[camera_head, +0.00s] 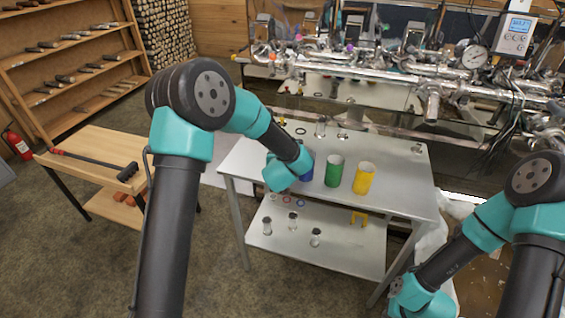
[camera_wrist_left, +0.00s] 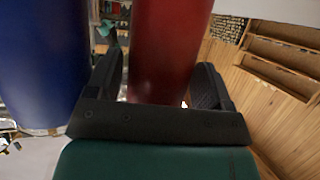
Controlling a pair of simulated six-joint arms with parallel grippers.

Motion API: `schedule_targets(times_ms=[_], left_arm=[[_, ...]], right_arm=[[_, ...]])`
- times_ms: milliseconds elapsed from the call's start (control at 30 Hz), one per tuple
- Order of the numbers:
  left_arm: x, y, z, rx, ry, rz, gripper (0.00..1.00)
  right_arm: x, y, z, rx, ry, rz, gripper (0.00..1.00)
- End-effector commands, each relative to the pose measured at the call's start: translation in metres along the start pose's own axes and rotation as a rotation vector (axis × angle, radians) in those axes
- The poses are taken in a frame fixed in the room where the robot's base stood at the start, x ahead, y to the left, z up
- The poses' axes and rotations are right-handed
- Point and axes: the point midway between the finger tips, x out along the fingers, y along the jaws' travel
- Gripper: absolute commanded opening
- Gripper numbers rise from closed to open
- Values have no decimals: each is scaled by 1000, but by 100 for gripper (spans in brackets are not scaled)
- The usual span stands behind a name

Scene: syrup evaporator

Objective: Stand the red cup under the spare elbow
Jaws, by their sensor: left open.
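The red cup (camera_wrist_left: 170,30) stands between the two black fingers of my left gripper (camera_wrist_left: 158,65) in the left wrist view. The fingers are apart on either side of it, and I cannot tell whether they touch it. In the head view my left wrist hides the red cup. The blue cup (camera_wrist_left: 42,60) is close beside the left finger; a sliver of it (camera_head: 307,166) shows in the head view. I cannot tell for sure which of the steel pipe elbows is the spare one; a downturned pipe end (camera_head: 432,105) hangs at the right. My right gripper's jaws are not visible.
A green cup (camera_head: 334,171) and a yellow cup (camera_head: 364,179) stand on the steel table (camera_head: 398,190), right of the blue one. Shiny pipes (camera_head: 390,68) run behind the table. The lower shelf (camera_head: 330,252) holds small fittings.

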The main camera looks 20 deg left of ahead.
Motion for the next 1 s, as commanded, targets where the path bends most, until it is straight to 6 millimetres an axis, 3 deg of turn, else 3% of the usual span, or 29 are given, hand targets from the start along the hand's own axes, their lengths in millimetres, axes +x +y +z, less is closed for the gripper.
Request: schedule_targets(times_ms=[133, 600, 1000], left_arm=[[12, 0, 0, -1, 1, 0, 74], [13, 0, 0, 0, 2, 1, 74], [13, 0, 0, 0, 1, 1, 38]], right_arm=[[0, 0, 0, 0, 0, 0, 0], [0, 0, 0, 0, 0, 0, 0], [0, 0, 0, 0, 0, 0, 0]])
